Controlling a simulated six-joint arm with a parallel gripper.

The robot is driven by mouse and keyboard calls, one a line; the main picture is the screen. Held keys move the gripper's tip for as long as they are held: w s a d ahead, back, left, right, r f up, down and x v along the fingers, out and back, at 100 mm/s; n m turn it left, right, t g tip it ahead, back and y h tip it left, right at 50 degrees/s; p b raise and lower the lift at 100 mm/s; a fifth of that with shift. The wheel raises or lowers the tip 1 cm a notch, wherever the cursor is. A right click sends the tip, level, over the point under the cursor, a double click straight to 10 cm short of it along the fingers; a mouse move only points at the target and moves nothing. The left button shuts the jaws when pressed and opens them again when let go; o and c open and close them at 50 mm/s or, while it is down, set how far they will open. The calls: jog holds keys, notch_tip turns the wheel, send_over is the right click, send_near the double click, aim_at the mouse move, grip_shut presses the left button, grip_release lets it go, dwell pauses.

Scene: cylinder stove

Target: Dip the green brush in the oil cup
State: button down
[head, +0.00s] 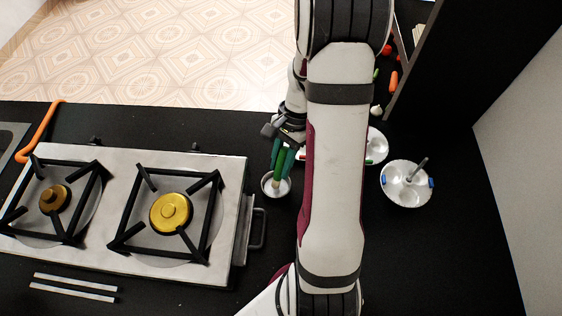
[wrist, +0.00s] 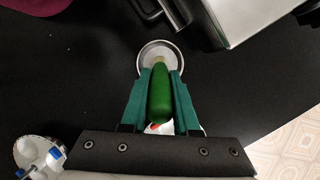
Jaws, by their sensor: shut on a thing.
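My gripper (head: 282,160) has teal fingers that are shut on the green brush (wrist: 160,95). In the head view the brush (head: 276,157) points down, its lower end at the small round oil cup (head: 285,192). In the wrist view the brush's pale tip lies within the rim of the cup (wrist: 143,52). I cannot tell whether the tip touches the oil or how deep it is. The cup stands on the black counter to the right of the stove.
The stove (head: 130,172) and its side handle (head: 258,228) are left of the cup. A white bowl (head: 405,197) with blue handles is at right. A plate (head: 376,146) is partly hidden behind my arm. Orange carrots (head: 393,81) lie at the back. The front right counter is clear.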

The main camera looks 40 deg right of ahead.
aim_at(281, 157)
jog(key=shift+f, duration=0.7)
dwell(1.1)
jog(key=shift+r, duration=3.55)
